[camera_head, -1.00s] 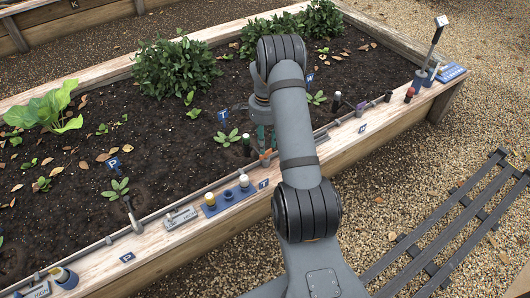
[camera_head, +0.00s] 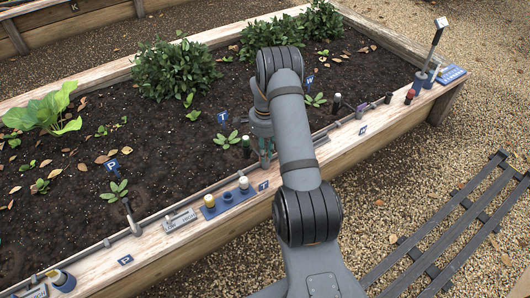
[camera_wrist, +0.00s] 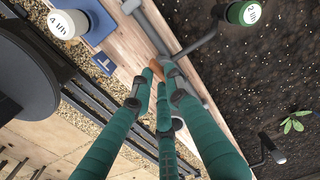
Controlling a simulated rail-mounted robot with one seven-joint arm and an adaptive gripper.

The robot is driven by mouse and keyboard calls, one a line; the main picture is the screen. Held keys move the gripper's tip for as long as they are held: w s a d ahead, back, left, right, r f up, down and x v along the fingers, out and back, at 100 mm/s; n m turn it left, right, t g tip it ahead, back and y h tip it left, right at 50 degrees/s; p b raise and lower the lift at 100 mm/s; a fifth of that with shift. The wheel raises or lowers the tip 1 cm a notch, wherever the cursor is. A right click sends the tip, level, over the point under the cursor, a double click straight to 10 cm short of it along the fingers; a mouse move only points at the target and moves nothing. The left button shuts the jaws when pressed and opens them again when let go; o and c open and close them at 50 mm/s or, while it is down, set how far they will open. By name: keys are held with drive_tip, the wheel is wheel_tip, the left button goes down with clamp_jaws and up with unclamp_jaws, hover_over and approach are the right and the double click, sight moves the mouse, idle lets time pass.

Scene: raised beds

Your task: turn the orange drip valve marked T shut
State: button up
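The orange drip valve (camera_wrist: 155,72) shows in the wrist view as a small orange handle on the grey drip line (camera_wrist: 147,28) along the bed's wooden rim. In the head view my arm and fingers hide it. My gripper (camera_wrist: 160,72) has its green fingers reaching down to the handle, with fingertips close around it. I cannot tell whether they touch it or how tightly they are closed. In the head view my gripper (camera_head: 265,160) is low over the rim's inner edge. A blue T tag (camera_head: 263,186) lies on the rim, and a T marker (camera_head: 222,117) stands in the soil.
A blue holder (camera_head: 227,199) with pale-capped emitters sits on the rim to the left. A green-capped emitter (camera_wrist: 241,13) and a seedling (camera_wrist: 295,122) are on the soil side.

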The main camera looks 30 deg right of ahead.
clamp_jaws()
drive_tip(key=shift+f+m+b, duration=0.15)
drive_tip(key=shift+m+b, duration=0.15)
drive_tip(key=shift+b, duration=0.1)
drive_tip(key=shift+m, duration=0.5)
drive_tip(key=o, duration=0.5)
unclamp_jaws()
drive_tip(key=shift+r, duration=0.2)
wheel_tip(320, 180, up, 12)
